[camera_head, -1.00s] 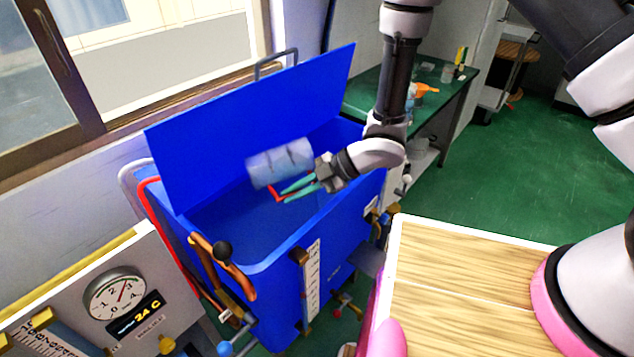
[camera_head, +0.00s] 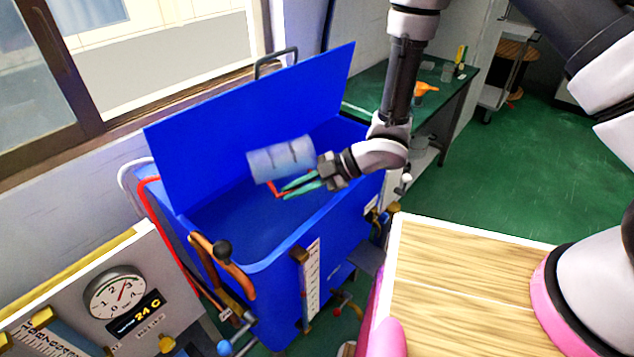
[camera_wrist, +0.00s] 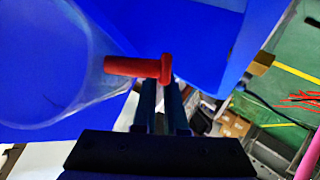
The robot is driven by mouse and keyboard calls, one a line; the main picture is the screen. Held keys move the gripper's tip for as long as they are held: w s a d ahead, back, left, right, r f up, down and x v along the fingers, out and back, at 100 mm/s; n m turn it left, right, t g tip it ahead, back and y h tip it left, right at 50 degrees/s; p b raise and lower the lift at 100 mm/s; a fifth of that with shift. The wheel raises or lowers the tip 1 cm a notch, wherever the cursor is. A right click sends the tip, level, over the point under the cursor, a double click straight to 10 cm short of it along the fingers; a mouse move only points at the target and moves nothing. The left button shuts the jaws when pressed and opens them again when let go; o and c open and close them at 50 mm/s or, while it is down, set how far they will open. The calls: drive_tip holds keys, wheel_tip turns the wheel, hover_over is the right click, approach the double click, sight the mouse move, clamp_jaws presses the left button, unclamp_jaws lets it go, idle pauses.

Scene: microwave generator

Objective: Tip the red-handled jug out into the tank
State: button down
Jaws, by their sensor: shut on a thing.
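The clear jug (camera_head: 281,160) with dark marks lies on its side above the open blue tank (camera_head: 262,252). Its red handle (camera_head: 275,188) shows beside my gripper (camera_head: 300,186), whose teal fingers are shut on it. In the wrist view the red handle (camera_wrist: 135,67) lies at the fingertips, and the jug's clear wall (camera_wrist: 70,85) is at the left against blue. The tank's lid (camera_head: 250,125) stands raised at the back. I cannot make out any liquid in the jug or coming from it.
A panel with a round gauge (camera_head: 115,293) and a 24 C display stands at the front left. Orange-brown pipes (camera_head: 222,265) run at the tank's near left corner. A wooden tabletop (camera_head: 450,290) is at the right, and a green bench (camera_head: 440,90) stands behind.

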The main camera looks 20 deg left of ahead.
drive_tip(key=shift+r+g+y+p, duration=0.4)
drive_tip(key=shift+r+y, duration=0.2)
drive_tip(key=shift+y, duration=0.1)
idle(0.9)
drive_tip(key=shift+s+a+f+t+h, duration=0.15)
drive_tip(key=shift+f+t+h, duration=0.3)
drive_tip(key=shift+h, duration=0.25)
drive_tip(key=shift+w+f+t+h, duration=0.2)
drive_tip(key=shift+f+t+h, duration=0.05)
drive_tip(key=shift+f+h, duration=0.25)
drive_tip(key=shift+s+a+f+t+h, duration=0.4)
drive_tip(key=shift+f+t+h, duration=0.1)
drive_tip(key=shift+h, duration=0.3)
wheel_tip(320, 180, down, 6)
drive_tip(key=n+t+h+b, duration=0.2)
drive_tip(key=t+h+b, duration=0.1)
drive_tip(key=t+h, duration=0.5)
drive_tip(key=shift+s+a+h, duration=0.2)
drive_tip(key=shift+h, duration=1.2)
